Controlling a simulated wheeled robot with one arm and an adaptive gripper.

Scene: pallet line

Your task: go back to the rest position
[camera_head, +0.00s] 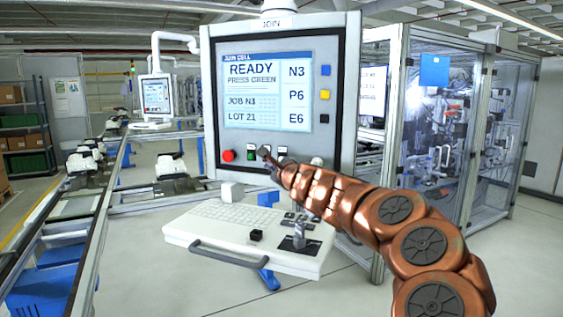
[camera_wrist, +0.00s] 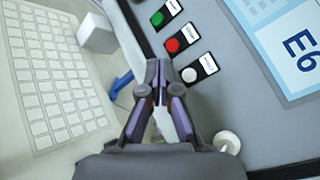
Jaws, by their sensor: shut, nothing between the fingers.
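My gripper (camera_head: 268,158) is shut and empty, its tip in front of the lower button row of the control panel (camera_head: 340,90). In the wrist view my gripper (camera_wrist: 158,85) has its fingertips together beside the buttons, apart from the green one. The green button (camera_head: 250,153) shows just left of my gripper in the head view and also in the wrist view (camera_wrist: 157,19). A red button (camera_wrist: 172,45) and a white button (camera_wrist: 189,74) follow it there. The screen (camera_head: 265,90) reads READY, PRESS GREEN. My arm hides part of the panel's lower edge.
A large red button (camera_head: 227,155) is at the panel's lower left. A glazed machine cell (camera_head: 455,130) stands right; a conveyor (camera_head: 85,235) runs left. Open floor lies in front.

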